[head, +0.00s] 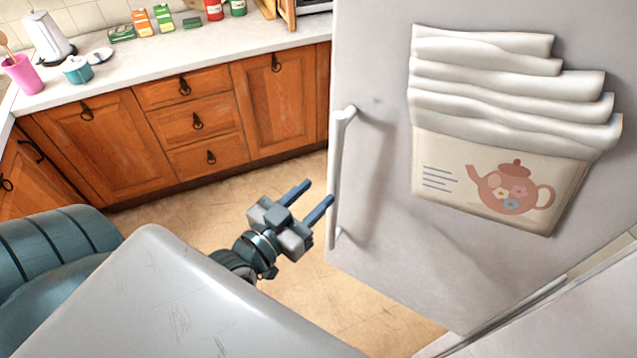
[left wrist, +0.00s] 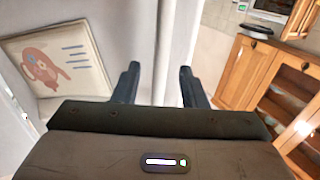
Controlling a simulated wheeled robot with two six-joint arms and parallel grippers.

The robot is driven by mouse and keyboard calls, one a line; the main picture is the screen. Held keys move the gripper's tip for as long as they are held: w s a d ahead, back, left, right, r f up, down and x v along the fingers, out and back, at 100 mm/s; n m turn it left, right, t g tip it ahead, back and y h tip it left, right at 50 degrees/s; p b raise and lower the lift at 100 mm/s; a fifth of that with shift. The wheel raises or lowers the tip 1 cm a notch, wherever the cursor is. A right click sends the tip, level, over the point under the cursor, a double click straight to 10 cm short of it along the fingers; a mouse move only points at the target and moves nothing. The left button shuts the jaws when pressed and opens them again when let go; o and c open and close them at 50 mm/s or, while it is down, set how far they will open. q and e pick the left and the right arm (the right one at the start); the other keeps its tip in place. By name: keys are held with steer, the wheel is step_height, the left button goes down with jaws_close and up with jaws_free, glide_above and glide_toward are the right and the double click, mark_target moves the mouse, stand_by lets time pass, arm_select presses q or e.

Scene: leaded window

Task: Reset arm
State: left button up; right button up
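My left gripper (head: 306,203) is in the middle of the head view, its two blue fingers apart with nothing visible between them. It is just left of the handle (head: 338,180) of a white fridge door (head: 390,240); I cannot tell whether it touches the door. In the left wrist view the two dark fingers (left wrist: 158,85) are spread, with the door's pale edge behind the gap. My right gripper is not in view.
A towel holder (head: 500,180) with a teapot picture hangs on the door. Wooden cabinets (head: 190,120) under a white counter (head: 170,55) stand behind. The counter holds a pink cup (head: 22,75) and a teal pot (head: 77,70). Tiled floor (head: 190,205) is free between.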

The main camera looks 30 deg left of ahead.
arm_select(q)
steer(key=shift+s, duration=0.1)
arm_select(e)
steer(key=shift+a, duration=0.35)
